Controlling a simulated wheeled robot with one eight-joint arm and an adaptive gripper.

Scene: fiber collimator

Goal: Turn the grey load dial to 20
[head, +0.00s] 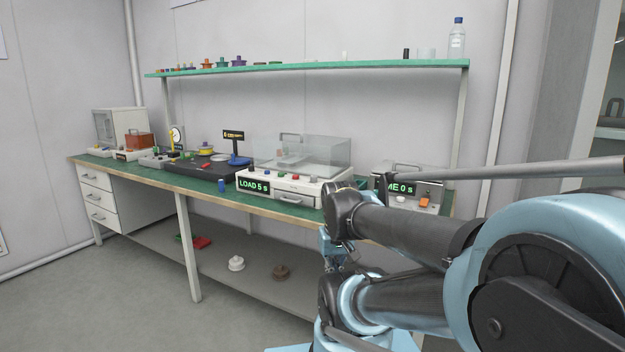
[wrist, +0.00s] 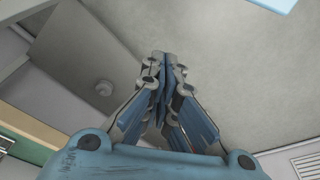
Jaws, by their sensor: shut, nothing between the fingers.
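The white instrument (head: 310,197) on the bench has a green display reading "LOAD 5 s". Small red, green and blue controls sit along its top front edge; I cannot pick out a grey load dial among them. My gripper (head: 335,258) hangs low in front of the bench edge, below and to the right of this instrument, touching none of its controls. In the wrist view my gripper (wrist: 163,62) is shut and empty, over the grey floor. The instrument is not recognisable in the wrist view.
A second device (head: 428,190), its display partly hidden by my arm and showing "ME 0 s", stands to the right with an orange button. A clear cover (head: 325,152) stands on the load instrument. A white object (head: 236,263) lies on the lower shelf. A green shelf (head: 310,66) hangs above.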

